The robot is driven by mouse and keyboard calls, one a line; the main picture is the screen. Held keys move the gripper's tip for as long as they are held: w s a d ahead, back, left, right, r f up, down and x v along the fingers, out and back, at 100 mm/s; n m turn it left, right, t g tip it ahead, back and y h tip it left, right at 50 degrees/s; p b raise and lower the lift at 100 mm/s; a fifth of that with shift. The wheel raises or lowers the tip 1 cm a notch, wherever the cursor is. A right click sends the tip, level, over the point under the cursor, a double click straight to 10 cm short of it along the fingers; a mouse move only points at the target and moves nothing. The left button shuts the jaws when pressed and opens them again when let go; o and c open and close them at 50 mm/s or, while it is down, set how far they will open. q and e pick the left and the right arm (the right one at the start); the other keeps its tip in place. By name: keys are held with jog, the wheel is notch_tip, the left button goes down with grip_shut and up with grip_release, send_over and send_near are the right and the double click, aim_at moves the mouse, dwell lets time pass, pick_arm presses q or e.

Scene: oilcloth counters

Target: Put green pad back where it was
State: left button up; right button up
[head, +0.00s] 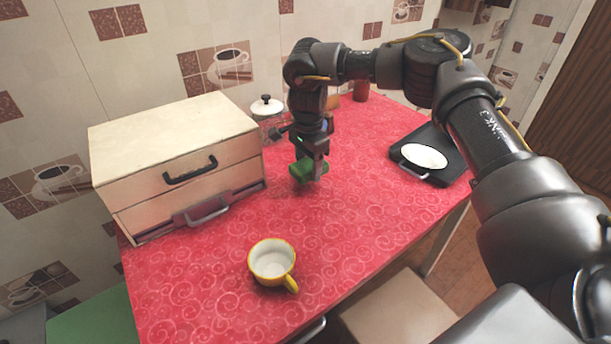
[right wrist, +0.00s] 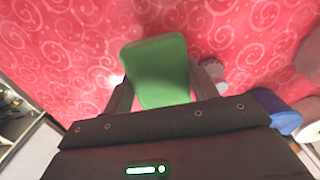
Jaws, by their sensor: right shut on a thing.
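The green pad (head: 309,172) is in the jaws of my right gripper (head: 311,165), over the red oilcloth in front of the glass jar. In the right wrist view the green pad (right wrist: 158,70) sits between the two fingers of the right gripper (right wrist: 160,90), which are shut on its sides. I cannot tell whether the pad touches the cloth or hangs just above it. My left gripper is not in view.
A cream two-drawer box (head: 180,160) stands at the left of the red table (head: 350,220). A yellow cup (head: 272,260) stands near the front. A black tray (head: 452,160) with a white dish (head: 424,156) lies at the right. A lidded jar (head: 267,112) stands behind the gripper.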

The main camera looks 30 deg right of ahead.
jog(key=f, duration=0.3)
jog(key=shift+w+a+f, duration=0.2)
jog(key=shift+f, duration=0.1)
jog(key=shift+f, duration=0.1)
jog(key=o, duration=0.5)
jog(key=shift+f, duration=0.1)
jog(key=o, duration=0.4)
jog(key=shift+o, duration=0.2)
